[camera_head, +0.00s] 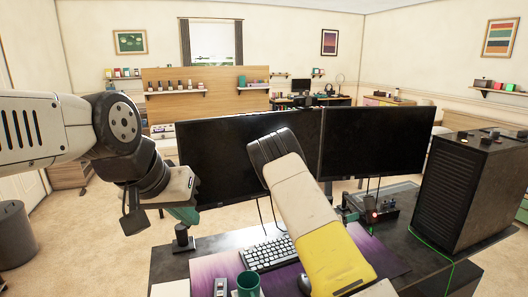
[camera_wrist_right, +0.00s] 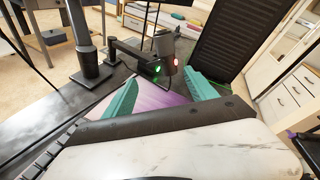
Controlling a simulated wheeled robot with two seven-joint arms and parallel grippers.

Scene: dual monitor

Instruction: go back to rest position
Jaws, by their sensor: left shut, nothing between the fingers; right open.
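My left gripper (camera_head: 186,216) hangs at the left of the desk in the head view, with its teal fingers pointing down, shut and empty. It is close to a small black stand on the desk's left edge. In the right wrist view my right gripper (camera_wrist_right: 157,96) is open, with its two teal fingers wide apart and nothing between them. In the head view my right arm crosses the middle of the desk, and I cannot make out its fingers there.
Two dark monitors (camera_head: 375,142) stand across the desk (camera_head: 205,262). A keyboard (camera_head: 268,253), a green mug (camera_head: 248,284) and a purple mat (camera_head: 385,257) lie in front. A black computer tower (camera_head: 465,190) stands at the right. A device with a red light (camera_head: 373,214) sits beside it.

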